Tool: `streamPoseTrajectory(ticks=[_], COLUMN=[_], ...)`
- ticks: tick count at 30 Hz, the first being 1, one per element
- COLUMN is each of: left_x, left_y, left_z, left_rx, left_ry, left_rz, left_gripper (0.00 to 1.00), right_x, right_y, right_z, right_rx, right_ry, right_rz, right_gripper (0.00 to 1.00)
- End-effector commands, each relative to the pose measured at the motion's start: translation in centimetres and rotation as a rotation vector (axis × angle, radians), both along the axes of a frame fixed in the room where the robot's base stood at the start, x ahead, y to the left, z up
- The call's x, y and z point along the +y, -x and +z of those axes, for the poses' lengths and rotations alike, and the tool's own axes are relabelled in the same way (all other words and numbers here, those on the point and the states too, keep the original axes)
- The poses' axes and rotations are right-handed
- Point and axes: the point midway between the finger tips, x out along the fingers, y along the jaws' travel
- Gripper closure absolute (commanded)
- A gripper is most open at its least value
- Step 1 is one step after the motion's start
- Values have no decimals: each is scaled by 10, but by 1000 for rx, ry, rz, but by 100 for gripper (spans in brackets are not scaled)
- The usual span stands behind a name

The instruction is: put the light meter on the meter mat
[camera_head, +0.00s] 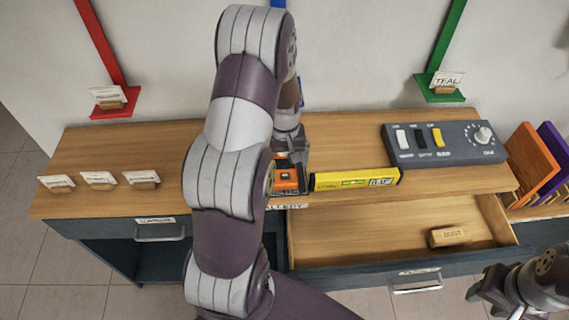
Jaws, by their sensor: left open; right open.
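An orange and black device (287,181), which may be the light meter, sits near the front edge of the wooden counter, partly hidden by my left arm. I cannot make out a meter mat for certain; a dark surface shows around the device. My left gripper (291,158) is open, pointing down right at the device's back side; its fingers are mostly hidden, and I cannot tell whether they touch it. My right gripper (482,296) is open and empty at the lower right, in front of the cabinet.
A yellow spirit level (355,179) lies just right of the device. A grey switch panel (444,143) stands behind it. An open drawer (360,225) holds a wooden block (449,236). Card holders (98,179) stand on the left counter. Coloured boards (531,160) lean at right.

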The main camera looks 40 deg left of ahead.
Motion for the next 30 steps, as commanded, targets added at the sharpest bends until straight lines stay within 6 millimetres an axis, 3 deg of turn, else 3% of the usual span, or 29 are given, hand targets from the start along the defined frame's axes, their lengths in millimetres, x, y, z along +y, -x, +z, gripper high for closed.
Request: streamPoseTrajectory(ticks=[6,12,14,15,18,21,24,30], left_x=[1,-4,-25,-48,-106,-140,-152,-152], left_y=[-1,0,6,15,50,84,101,102], left_z=[60,89,95,99,103,102,101,100], left_rx=[-6,-4,-13,-26,-69,-102,-117,-116], left_ry=[-2,-2,-4,-10,-24,-33,-38,-38], left_rz=[0,-14,-91,-180,-441,-636,-720,-724], left_gripper=[5,5,5,5,5,5,5,5], right_x=[0,0,0,0,0,0,0,0], right_y=[0,0,0,0,0,0,0,0], right_z=[1,1,1,1,1,1,1,1], right_rx=[0,0,0,0,0,0,0,0], right_ry=[0,0,0,0,0,0,0,0], right_rz=[0,0,0,0,0,0,0,0], right_gripper=[57,57,57,57,57,57,57,57])
